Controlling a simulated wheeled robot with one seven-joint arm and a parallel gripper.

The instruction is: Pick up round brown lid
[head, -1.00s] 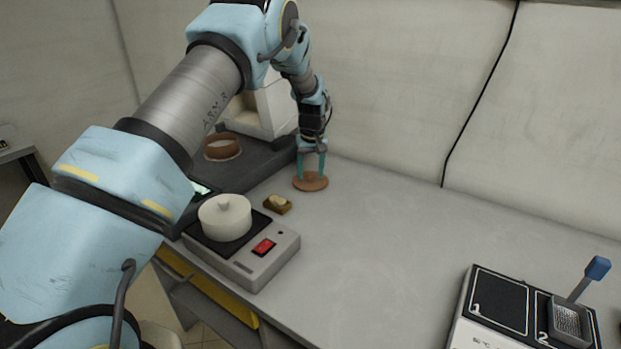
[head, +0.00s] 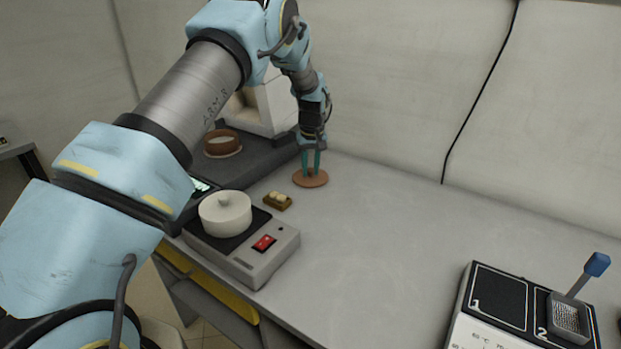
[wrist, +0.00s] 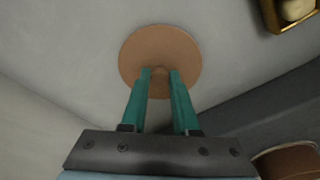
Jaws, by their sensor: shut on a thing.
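The round brown lid (head: 311,180) is at the back of the grey table, near the wall. In the wrist view the lid (wrist: 160,50) is a flat brown disc with a small knob in its middle. My gripper (head: 312,170) points down over it, with its green fingers close together. In the wrist view my gripper (wrist: 160,74) is shut on the lid's knob, one finger on each side. I cannot tell whether the lid touches the table.
A small tray with pale pieces (head: 277,200) lies near the lid. A brown bowl (head: 222,143) stands behind my arm. A numbered device (head: 497,300) is at front right. The middle table is clear.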

